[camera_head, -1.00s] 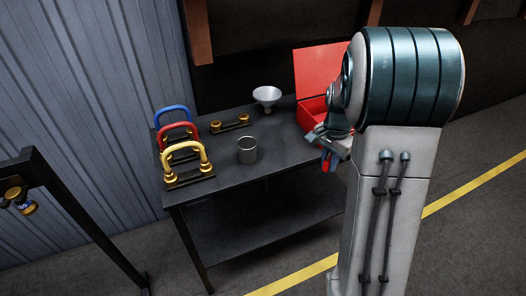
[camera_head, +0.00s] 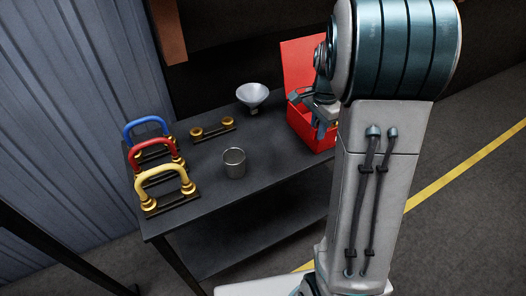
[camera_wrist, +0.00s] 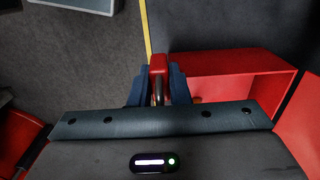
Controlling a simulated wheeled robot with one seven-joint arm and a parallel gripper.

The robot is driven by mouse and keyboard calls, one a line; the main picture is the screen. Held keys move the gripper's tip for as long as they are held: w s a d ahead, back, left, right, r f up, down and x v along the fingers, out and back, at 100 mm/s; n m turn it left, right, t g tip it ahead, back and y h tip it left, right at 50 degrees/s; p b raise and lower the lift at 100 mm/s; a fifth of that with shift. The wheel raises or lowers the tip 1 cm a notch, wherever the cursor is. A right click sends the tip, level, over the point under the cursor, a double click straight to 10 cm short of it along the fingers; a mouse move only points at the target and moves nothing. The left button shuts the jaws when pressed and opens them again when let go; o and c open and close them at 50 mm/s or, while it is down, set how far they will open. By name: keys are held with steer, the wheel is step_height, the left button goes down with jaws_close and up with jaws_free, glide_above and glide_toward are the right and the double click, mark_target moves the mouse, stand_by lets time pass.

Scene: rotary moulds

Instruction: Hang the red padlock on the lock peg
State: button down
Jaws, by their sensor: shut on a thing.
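The red padlock (camera_wrist: 158,64) shows in the wrist view, its red body upright in the picture with its metal shackle toward the palm. My gripper (camera_wrist: 158,88) is shut on it, with one blue finger on each side. In the head view my gripper (camera_head: 323,125) is over the front of the open red box, and the padlock is hard to tell from the red behind it. The lock peg cannot be made out in either view now.
The open red box (camera_head: 312,138) stands at the table's right end. A metal cup (camera_head: 234,163), a funnel (camera_head: 252,94), a gold-ended rack (camera_head: 213,130) and blue, red and yellow handles (camera_head: 160,176) are on the dark table (camera_head: 200,213). A dark frame (camera_head: 65,246) stands at left.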

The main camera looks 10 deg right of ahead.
steer(key=p, duration=0.1)
glide_above(278, 163)
step_height(278, 163, down, 6)
steer(key=shift+f, duration=2.1)
steer(key=shift+f, duration=0.15)
steer(key=c, duration=1.4)
jaws_free()
steer(key=shift+o, duration=0.2)
